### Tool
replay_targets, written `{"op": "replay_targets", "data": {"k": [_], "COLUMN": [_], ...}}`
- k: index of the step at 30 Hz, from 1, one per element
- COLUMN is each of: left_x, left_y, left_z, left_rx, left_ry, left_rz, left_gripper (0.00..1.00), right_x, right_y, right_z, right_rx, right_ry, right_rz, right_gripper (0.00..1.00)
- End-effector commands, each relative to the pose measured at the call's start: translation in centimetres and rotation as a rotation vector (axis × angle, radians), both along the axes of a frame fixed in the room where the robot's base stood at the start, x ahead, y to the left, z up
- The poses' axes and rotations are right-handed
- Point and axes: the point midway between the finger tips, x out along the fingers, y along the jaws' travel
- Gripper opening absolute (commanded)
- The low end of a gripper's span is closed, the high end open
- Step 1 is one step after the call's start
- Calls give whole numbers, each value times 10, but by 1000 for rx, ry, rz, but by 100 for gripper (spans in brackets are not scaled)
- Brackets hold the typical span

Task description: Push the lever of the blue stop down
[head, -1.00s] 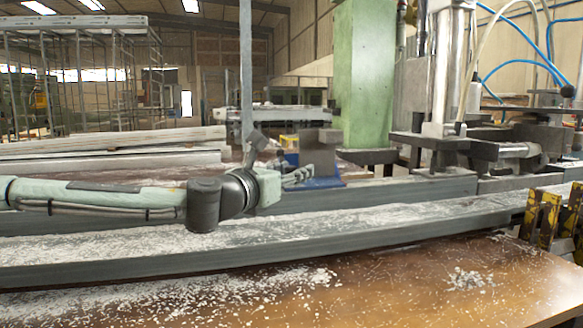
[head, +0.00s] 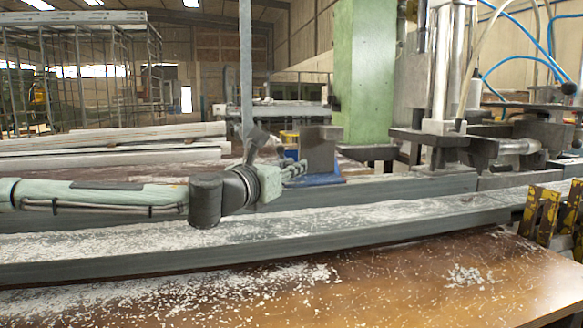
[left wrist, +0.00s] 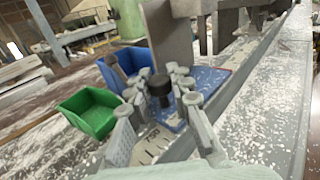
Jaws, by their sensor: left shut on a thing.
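The blue stop shows in the head view as a blue base (head: 327,181) with an upright grey block (head: 319,150), on the grey rail behind the front profile. In the left wrist view its blue plate (left wrist: 207,84) and grey block (left wrist: 168,40) show, with the lever's black round knob (left wrist: 160,88) in front of the block. My left gripper (head: 296,171) is at the near left side of the stop. In the left wrist view its fingers (left wrist: 160,103) stand on both sides of the knob, shut on the lever. The lever's lower part is hidden. My right gripper is not in view.
A green bin (left wrist: 87,112) and a blue bin (left wrist: 124,67) stand left of the stop. A long grey profile (head: 400,218) with white chips runs across in front. Yellow clamps (head: 540,212) are at the right. The brown table (head: 400,280) is mostly open.

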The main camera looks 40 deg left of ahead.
Motion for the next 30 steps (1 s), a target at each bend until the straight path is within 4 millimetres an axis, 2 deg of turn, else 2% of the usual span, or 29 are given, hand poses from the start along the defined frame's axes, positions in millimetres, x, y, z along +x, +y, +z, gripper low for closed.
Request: {"op": "replay_targets", "data": {"k": [18, 19, 24, 30], "left_x": [0, 0, 0, 0], "left_y": [0, 0, 0, 0], "left_z": [-1, -1, 0, 0], "left_rx": [0, 0, 0, 0], "left_ry": [1, 1, 1, 1], "left_rz": [0, 0, 0, 0], "left_gripper": [0, 22, 42, 42], "right_x": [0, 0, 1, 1], "right_y": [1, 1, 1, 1], "right_z": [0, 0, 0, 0], "right_rx": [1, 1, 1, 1], "right_ry": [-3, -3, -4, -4], "right_rz": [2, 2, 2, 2], "right_gripper": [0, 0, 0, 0]}}
